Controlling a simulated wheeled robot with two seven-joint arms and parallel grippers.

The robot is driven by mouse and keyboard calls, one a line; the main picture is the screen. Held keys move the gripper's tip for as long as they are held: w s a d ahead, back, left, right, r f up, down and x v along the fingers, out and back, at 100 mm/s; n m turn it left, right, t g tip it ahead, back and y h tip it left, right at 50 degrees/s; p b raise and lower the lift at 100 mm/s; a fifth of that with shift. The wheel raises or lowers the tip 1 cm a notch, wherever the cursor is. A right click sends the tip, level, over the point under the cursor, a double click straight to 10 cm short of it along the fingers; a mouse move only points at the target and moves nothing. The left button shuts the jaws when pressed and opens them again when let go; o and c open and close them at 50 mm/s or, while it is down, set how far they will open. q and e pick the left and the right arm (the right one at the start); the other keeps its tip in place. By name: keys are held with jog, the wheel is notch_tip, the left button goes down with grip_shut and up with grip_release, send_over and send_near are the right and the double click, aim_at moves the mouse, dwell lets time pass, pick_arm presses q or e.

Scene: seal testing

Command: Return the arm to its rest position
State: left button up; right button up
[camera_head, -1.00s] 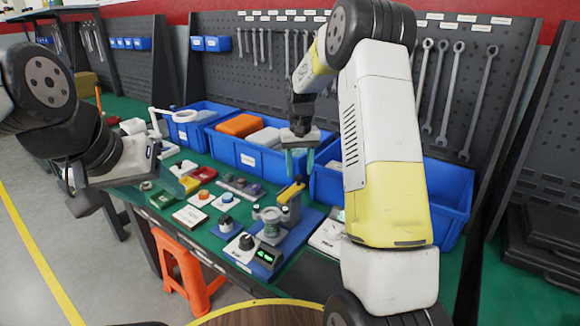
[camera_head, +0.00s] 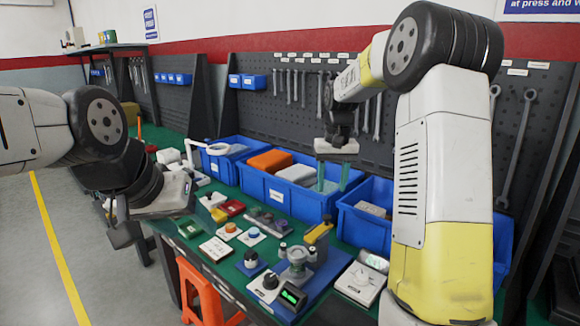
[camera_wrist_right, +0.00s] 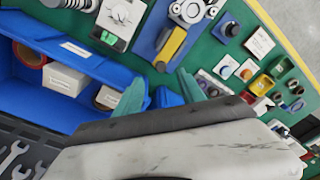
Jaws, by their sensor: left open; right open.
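My right arm reaches over the bench in the head view. Its gripper (camera_head: 332,177) hangs with two teal fingers apart and nothing between them, in front of the large blue bin. In the right wrist view the same gripper (camera_wrist_right: 160,92) shows open and empty above the bench, between a blue bin and the test device. My left arm comes in from the left in the head view. Its gripper (camera_head: 120,215) is low at the bench's left end, in dark, partly hidden parts, with no object seen in it.
The green bench holds a blue-based test device (camera_head: 295,265) with a lit green display, a white instrument (camera_head: 360,283) and several small buttons and blocks. Blue bins (camera_head: 272,188) line the back below a tool pegboard (camera_head: 300,108). An orange stool (camera_head: 200,295) stands in front.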

jog(key=s+a+r+t+y, duration=0.1)
jog(key=s+r, duration=0.3)
jog(key=s, duration=0.3)
jog(key=s+r+t, duration=0.2)
jog(key=s+r, duration=0.2)
jog(key=s, duration=0.2)
jog(key=s+a+t+y, duration=0.1)
jog(key=s+a+t, duration=0.1)
jog(key=s, duration=1.3)
jog(key=shift+s+f+n, duration=0.25)
jog(key=shift+f+n, duration=0.05)
jog(key=shift+f, duration=0.1)
